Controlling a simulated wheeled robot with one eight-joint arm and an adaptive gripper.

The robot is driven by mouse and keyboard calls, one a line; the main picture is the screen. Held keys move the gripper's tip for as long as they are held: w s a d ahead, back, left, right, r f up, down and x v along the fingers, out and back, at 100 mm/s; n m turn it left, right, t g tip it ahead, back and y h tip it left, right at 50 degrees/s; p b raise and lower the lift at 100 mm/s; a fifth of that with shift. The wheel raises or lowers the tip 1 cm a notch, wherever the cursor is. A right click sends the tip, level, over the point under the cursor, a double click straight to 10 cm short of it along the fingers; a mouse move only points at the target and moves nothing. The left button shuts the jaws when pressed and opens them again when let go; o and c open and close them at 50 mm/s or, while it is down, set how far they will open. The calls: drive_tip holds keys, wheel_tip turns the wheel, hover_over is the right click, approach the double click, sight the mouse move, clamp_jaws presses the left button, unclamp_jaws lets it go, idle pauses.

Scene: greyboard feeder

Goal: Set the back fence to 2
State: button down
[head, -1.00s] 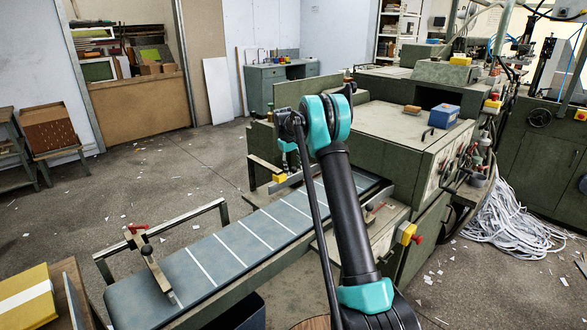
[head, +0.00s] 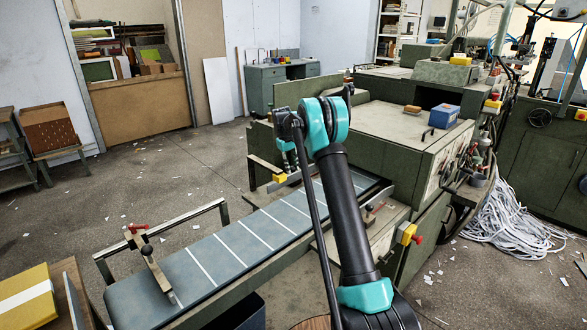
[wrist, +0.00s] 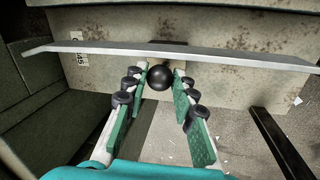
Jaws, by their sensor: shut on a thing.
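My gripper (wrist: 158,82) is closed around a round black knob (wrist: 159,75), which sits between the green-padded fingertips in the wrist view. Just beyond the knob a thin grey metal fence bar (wrist: 215,54) runs across the picture, slightly tilted. A white scale label (wrist: 82,46) with small dark digits shows behind the bar at left; most of it is hidden, so I cannot read the fence setting. In the head view my gripper (head: 288,168) is at the far end of the feeder belt (head: 215,247), partly hidden by my arm.
A second bracket with a black knob and red lever (head: 139,228) stands at the belt's near left end. The green machine body (head: 395,140) rises right of the belt. A yellow-and-red switch (head: 408,235) sits on its front. Floor on the left is open.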

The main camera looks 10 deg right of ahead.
drive_tip(key=c, duration=1.2)
unclamp_jaws()
drive_tip(key=r, duration=0.4)
drive_tip(key=a+r, duration=0.1)
drive_tip(key=r, duration=0.3)
drive_tip(key=s+a+r, duration=0.1)
drive_tip(key=r, duration=0.2)
drive_tip(key=shift+r, duration=0.4)
drive_tip(key=s+d+f+m+t+y, duration=0.1)
drive_tip(key=s+d+f+m, duration=0.15)
drive_tip(key=s, duration=1.65)
drive_tip(key=s+d+f+m+t+y, duration=0.1)
drive_tip(key=s+d+f, duration=0.25)
drive_tip(key=s, duration=1.55)
drive_tip(key=shift+m+t, duration=0.6)
drive_tip(key=shift+m, duration=0.15)
drive_tip(key=s+f, duration=0.2)
drive_tip(key=s, duration=0.3)
drive_tip(key=s+f, duration=0.3)
drive_tip(key=s, duration=0.3)
drive_tip(key=s+f, duration=0.3)
drive_tip(key=s, duration=0.2)
drive_tip(key=shift+s+d, duration=0.15)
